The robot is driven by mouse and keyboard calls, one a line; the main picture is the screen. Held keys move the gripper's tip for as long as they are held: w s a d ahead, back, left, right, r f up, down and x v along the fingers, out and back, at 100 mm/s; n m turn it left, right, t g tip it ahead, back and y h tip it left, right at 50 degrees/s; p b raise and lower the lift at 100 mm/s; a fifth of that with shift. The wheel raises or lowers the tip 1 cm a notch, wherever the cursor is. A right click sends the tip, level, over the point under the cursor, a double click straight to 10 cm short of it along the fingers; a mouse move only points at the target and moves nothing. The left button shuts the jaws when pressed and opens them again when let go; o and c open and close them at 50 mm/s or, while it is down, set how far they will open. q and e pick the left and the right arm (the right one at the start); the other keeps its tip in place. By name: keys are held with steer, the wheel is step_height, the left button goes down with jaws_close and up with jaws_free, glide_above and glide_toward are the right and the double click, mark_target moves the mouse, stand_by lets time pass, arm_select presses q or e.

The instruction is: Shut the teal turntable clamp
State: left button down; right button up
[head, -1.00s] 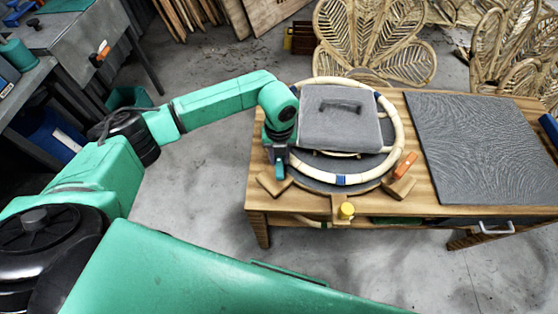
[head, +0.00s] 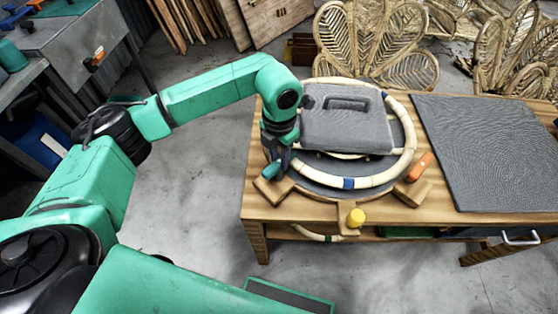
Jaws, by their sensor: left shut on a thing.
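The turntable (head: 322,188) is a dark disc on the wooden workbench. The teal clamp (head: 271,171) is at its left front, above a wooden block (head: 272,191), its handle tilted toward the lower left. My left gripper (head: 277,160) points down over this clamp and is shut at its teal handle. The fingers and wrist partly hide the clamp, so its jaw is hard to see. A pale rattan ring (head: 395,176) with blue bands lies around the turntable. My right gripper is out of view.
A grey cushion-like block with a slot (head: 345,130) sits over the turntable's middle. An orange clamp (head: 420,166) is at the right front, and a yellow knob (head: 356,217) at the front edge. A dark textured mat (head: 490,150) covers the bench's right side.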

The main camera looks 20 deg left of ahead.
arm_select(q)
steer(key=shift+r+m, duration=0.1)
steer(key=shift+m, duration=0.3)
steer(key=c, duration=0.6)
jaws_free()
steer(key=shift+r+b, duration=0.3)
steer(key=shift+r, duration=0.15)
step_height(320, 180, up, 14)
steer(key=b, duration=0.1)
steer(key=shift+f, duration=0.15)
